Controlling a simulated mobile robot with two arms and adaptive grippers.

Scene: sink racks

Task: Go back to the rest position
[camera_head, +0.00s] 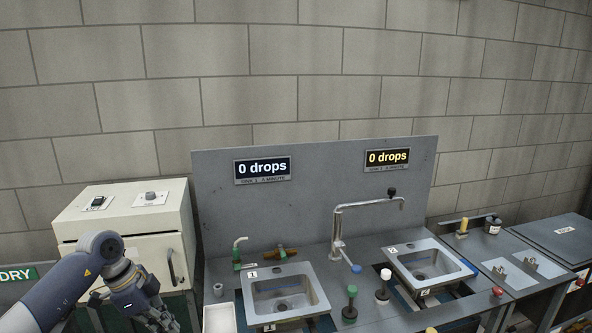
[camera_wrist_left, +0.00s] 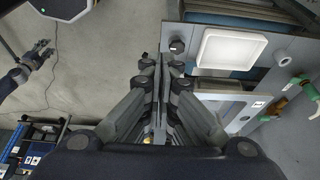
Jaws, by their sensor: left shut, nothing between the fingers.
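My left gripper (camera_head: 160,318) is at the lower left of the head view, in front of the white cabinet and left of the sinks, partly cut off by the bottom edge. In the left wrist view its fingers (camera_wrist_left: 163,66) are together, shut, with nothing held. A small dark gripper on an arm, seemingly my right gripper (camera_wrist_left: 42,52), shows at the left of the left wrist view over the floor. It is too small to tell its finger state. It is not in the head view.
A white cabinet (camera_head: 120,215) stands at the left. Sink 1 (camera_head: 284,294) and sink 2 (camera_head: 430,263) sit in a grey bench with taps and coloured knobs. A white tray (camera_wrist_left: 231,48) lies near the left gripper's fingers. Grey floor (camera_wrist_left: 100,60) is open beside the bench.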

